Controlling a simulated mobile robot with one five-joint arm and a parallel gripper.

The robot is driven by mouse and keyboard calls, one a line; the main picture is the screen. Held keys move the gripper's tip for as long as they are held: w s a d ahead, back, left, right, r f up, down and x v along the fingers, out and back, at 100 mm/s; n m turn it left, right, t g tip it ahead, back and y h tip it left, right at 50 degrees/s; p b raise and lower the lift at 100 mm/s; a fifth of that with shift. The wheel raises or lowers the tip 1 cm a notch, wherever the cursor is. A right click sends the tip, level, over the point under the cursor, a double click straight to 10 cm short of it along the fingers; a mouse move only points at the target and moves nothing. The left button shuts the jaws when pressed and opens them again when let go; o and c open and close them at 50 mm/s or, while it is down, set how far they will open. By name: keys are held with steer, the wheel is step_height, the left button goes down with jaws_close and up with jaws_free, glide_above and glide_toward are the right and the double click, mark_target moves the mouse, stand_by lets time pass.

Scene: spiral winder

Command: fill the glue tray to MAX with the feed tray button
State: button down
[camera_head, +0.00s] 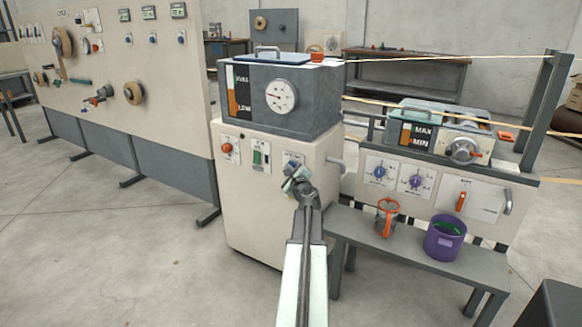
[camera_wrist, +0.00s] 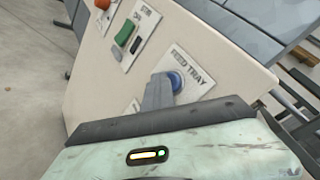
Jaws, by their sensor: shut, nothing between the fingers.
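The blue FEED TRAY button (camera_wrist: 175,81) sits on a white plate on the cream cabinet's front. My gripper (camera_head: 294,173) is shut and empty in front of this plate and covers most of it in the head view. In the wrist view my gripper's fingers (camera_wrist: 158,92) point at the button, their tip at its lower left edge; I cannot tell whether they touch or press it. The glue tray (camera_head: 447,131) is at the right, with a MAX/MIN gauge (camera_head: 405,134). Orange shows in the gauge's lower part, pale above; the exact level is too small to read.
A grey tank (camera_head: 262,98) with a round dial stands on the cream cabinet (camera_head: 250,205). A red button (camera_wrist: 103,4) and a green switch (camera_wrist: 124,33) are left of the button. A low bench (camera_head: 405,256) at right holds an orange-rimmed jug (camera_head: 387,217) and a purple bucket (camera_head: 445,238).

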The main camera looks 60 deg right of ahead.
stand_by(0.5)
steer(key=shift+a, duration=0.85)
steer(key=shift+a, duration=2.45)
